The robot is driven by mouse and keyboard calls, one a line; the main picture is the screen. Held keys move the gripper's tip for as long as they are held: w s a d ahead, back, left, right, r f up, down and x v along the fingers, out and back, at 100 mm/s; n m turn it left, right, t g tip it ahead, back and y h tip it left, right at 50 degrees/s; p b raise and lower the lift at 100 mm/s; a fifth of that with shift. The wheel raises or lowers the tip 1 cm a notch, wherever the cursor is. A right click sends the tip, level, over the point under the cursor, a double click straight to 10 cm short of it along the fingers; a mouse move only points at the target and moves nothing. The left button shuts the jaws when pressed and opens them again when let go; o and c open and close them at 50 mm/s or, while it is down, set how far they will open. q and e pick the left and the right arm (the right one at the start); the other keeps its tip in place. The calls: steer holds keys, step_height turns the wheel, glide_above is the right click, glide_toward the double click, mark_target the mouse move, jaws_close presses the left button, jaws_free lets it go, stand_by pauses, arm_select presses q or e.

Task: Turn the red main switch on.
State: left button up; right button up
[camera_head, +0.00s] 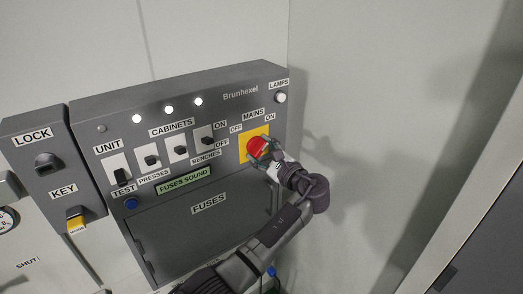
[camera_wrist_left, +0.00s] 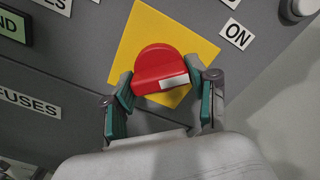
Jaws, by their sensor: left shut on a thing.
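The red main switch (camera_head: 257,147) is a round red knob on a yellow plate (camera_head: 246,156) at the right of the grey panel, under the MAINS label with OFF to its left and ON to its right. My left gripper (camera_head: 266,153) is at the knob. In the left wrist view the red switch (camera_wrist_left: 160,68) sits between the two green-padded fingers of my left gripper (camera_wrist_left: 165,88), which are shut on it. A white mark on the knob's lower edge shows there. The ON label (camera_wrist_left: 238,35) is at the upper right. My right gripper is not in view.
The panel (camera_head: 228,115) also carries several small switches, lit white lamps, a green FUSES SOUND display (camera_head: 184,179) and a FUSES cover (camera_head: 208,232). A LOCK and KEY box (camera_head: 48,175) stands at left. Bare wall (camera_head: 370,110) is at right.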

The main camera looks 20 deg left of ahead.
arm_select(q)
steer(key=o, duration=1.2)
steer(key=shift+c, duration=0.2)
steer(key=v, duration=0.7)
steer(key=shift+d, duration=0.2)
steer(key=shift+s, duration=0.1)
